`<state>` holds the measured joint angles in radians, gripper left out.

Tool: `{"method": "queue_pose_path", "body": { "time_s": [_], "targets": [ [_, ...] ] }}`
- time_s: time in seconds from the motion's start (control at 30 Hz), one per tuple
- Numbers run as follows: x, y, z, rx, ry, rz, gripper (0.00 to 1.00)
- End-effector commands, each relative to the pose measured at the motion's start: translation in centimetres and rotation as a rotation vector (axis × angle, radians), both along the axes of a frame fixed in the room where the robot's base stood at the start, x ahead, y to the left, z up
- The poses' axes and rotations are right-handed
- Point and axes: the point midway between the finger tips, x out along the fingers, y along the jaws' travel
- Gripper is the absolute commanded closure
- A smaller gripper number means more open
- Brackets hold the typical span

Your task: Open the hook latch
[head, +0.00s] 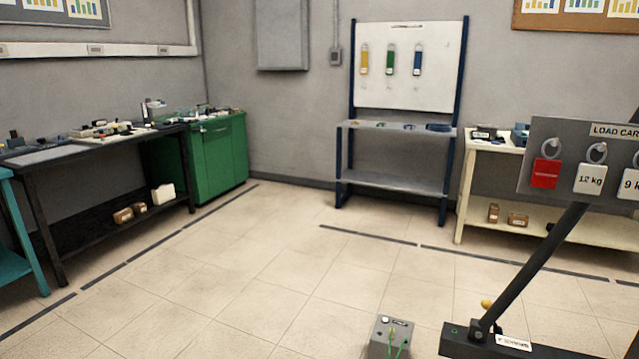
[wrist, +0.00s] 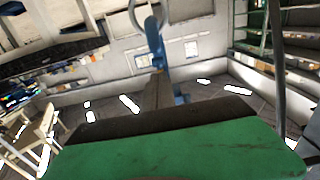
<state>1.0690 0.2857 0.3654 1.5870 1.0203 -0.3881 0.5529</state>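I cannot make out a hook latch for certain in either view. In the wrist view, a blue upright part (wrist: 157,45) with a pale grey ring (wrist: 150,8) at its top stands in the middle, behind a dark edge. A large green surface (wrist: 190,148) with a dark strip (wrist: 160,118) along its top fills the bottom of that view. I cannot tell what these belong to. No gripper fingers are recognisable in the wrist view, and my gripper does not show in the head view.
A dark slanted bar (head: 535,262) rises from a black base (head: 470,345) beside a grey load card panel (head: 556,135) at right. A grey box (head: 388,338) stands nearby. A blue-framed board rack (head: 409,65), benches and a green cabinet (head: 215,152) line the walls. Mid-floor is clear.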

Motion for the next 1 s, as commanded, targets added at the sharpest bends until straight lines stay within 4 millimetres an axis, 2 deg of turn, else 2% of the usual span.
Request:
{"method": "queue_pose_path", "body": {
  "time_s": [0.1,1.0],
  "targets": [
    [0.0,0.0,0.9,-0.005,-0.002,0.0,1.0],
    [0.1,0.4,5.0,-0.007,-0.003,-0.001,1.0]
  ]
}}
